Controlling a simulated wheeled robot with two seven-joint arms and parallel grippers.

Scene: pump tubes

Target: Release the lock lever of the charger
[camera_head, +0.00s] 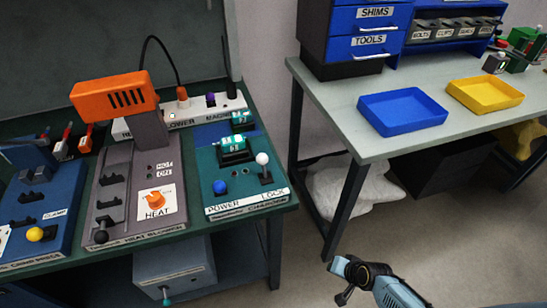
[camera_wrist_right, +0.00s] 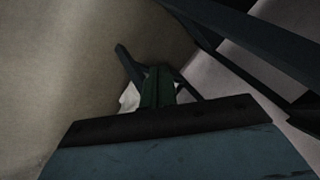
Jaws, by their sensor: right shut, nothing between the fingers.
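The charger (camera_head: 226,164) is a teal box at the right end of the dark green bench, with POWER and LOCK labels along its front. Its lock lever (camera_head: 263,160) has a white ball on top and stands upright behind the LOCK label. A blue knob (camera_head: 220,187) sits above the POWER label. Small green-and-white packs sit in dark holders on the charger. My right gripper (camera_wrist_right: 158,72) is shut and empty in the right wrist view. In the head view my right arm shows at the bottom right, well apart from the charger. My left gripper is out of view.
A grey heat blower box (camera_head: 118,205) with an orange blower (camera_head: 115,94) stands left of the charger. The right table holds a blue tray (camera_head: 402,122) and a yellow tray (camera_head: 485,105). A floor gap separates the benches.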

